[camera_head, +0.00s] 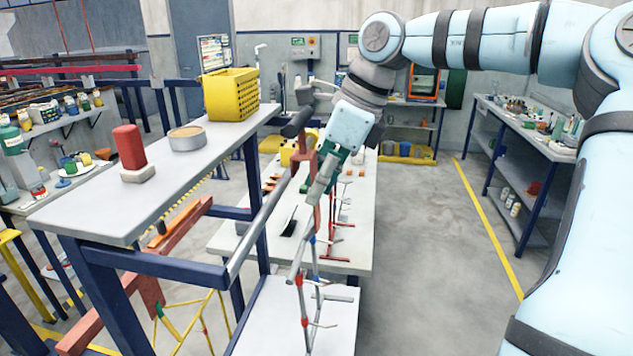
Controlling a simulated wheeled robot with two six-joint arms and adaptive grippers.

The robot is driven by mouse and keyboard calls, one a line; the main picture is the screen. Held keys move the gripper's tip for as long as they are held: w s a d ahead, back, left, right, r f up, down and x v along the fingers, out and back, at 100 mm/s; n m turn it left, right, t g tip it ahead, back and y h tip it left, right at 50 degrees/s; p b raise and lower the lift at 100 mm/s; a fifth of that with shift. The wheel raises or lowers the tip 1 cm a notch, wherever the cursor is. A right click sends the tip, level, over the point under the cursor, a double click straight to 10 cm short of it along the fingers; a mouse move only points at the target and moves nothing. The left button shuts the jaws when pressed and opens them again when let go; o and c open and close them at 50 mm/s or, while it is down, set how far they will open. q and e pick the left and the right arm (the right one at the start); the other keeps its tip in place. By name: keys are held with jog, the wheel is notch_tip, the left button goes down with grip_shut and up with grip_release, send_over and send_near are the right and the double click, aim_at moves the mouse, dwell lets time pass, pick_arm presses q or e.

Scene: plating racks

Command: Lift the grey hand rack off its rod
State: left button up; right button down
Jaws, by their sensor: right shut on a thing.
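My right gripper (324,180) comes in from the upper right and is shut on the upper part of the grey hand rack. The grey hand rack (298,262) is a thin upright frame with grey and reddish parts and short side prongs. It hangs down below my gripper, beside the grey rod (258,228) that juts from the blue-framed bench. Whether its hook touches the rod is hard to tell, as my gripper and the reddish parts overlap there. My left gripper is not in view.
The bench top (95,212) holds a yellow crate (231,95), a round tin (187,138) and a red-handled stamp (129,150). A white table (358,238) with red-based stands is behind the rack. A low white shelf (262,335) lies below. Open floor is at right.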

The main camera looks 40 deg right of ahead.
jog(key=shift+s+d+f+b, duration=0.1)
jog(key=shift+s+d+b, duration=0.2)
jog(key=shift+s+b, duration=0.25)
jog(key=s+d+b, duration=0.2)
jog(key=s+d, duration=0.2)
jog(key=s, duration=0.2)
jog(key=shift+s+d, duration=0.2)
jog(key=shift+d, duration=0.1)
